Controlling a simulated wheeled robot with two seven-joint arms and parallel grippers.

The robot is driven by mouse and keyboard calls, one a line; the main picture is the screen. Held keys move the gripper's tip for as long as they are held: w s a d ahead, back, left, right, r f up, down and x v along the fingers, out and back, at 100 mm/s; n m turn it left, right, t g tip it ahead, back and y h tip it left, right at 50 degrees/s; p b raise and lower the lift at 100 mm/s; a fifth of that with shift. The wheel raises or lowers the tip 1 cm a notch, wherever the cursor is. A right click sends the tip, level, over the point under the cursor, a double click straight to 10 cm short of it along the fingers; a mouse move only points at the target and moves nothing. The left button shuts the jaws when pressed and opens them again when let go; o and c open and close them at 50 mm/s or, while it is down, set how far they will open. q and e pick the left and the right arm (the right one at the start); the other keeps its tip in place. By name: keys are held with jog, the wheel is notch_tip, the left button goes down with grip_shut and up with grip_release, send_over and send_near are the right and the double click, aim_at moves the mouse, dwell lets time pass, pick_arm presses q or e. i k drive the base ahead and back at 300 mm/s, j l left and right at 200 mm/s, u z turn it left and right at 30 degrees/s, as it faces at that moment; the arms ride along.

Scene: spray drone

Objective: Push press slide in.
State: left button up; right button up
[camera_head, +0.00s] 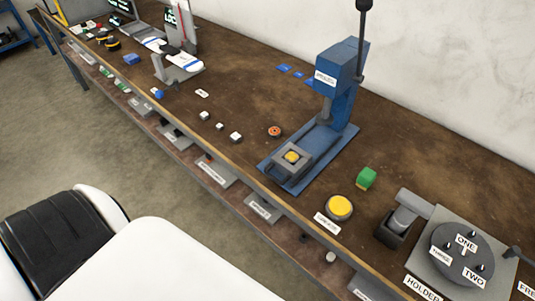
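The blue press (340,82) stands on the brown workbench, with a dark lever rising from its top right. Its flat blue base reaches toward the bench's front edge. The grey press slide (280,165) sits at the front end of this base, out from under the press head. A yellow round piece (292,157) sits in the slide. Neither of my grippers is in view, and nothing touches the slide.
A yellow button (340,207) and a green block (366,178) are right of the press base. A round dark holder (462,252) stands at the lower right. An orange disc (274,131) and small white blocks (236,137) lie to the left. White parts of my body fill the lower left.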

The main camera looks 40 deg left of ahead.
aim_at(291, 172)
jog(key=i+j+u, duration=0.2)
jog(key=u, duration=0.2)
jog(key=i+j+u, duration=0.2)
jog(key=u, duration=0.15)
